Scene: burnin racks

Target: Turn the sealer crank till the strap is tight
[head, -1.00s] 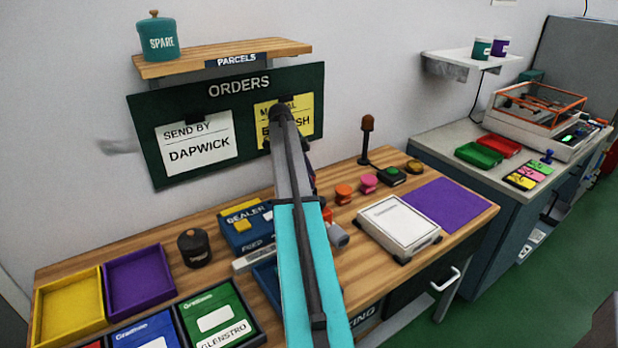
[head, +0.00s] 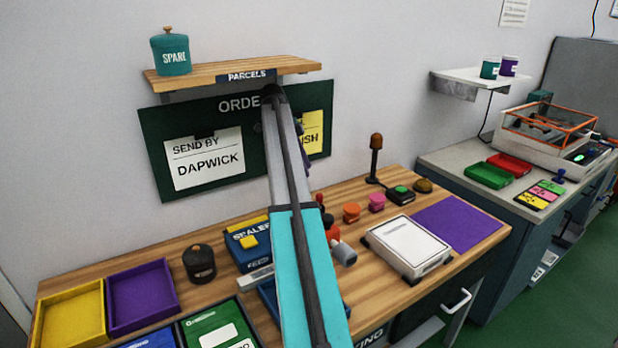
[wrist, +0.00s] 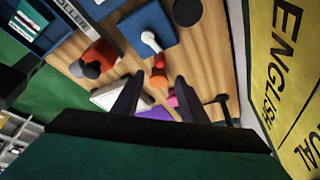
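The blue sealer (head: 246,243), with a yellow block on it, stands on the wooden bench in the head view, partly covered by my arm. In the wrist view, a blue block (wrist: 150,22) carries a pale bent rod (wrist: 151,41). A red knob (wrist: 158,60) shows just below the rod. I cannot tell for sure that this rod is the crank, and I cannot make out the strap. My gripper (wrist: 158,80) is open, its two dark fingers apart with nothing held between them. It is above the bench, clear of the rod. In the head view my arm hides it.
The orders board (head: 155,135) is on the wall behind; its yellow sheet (wrist: 288,85) is close on the right in the wrist view. A shelf (head: 300,67) juts above it. A dark pot (head: 199,264), white pad (head: 408,243) and lamp post (head: 375,160) stand on the bench.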

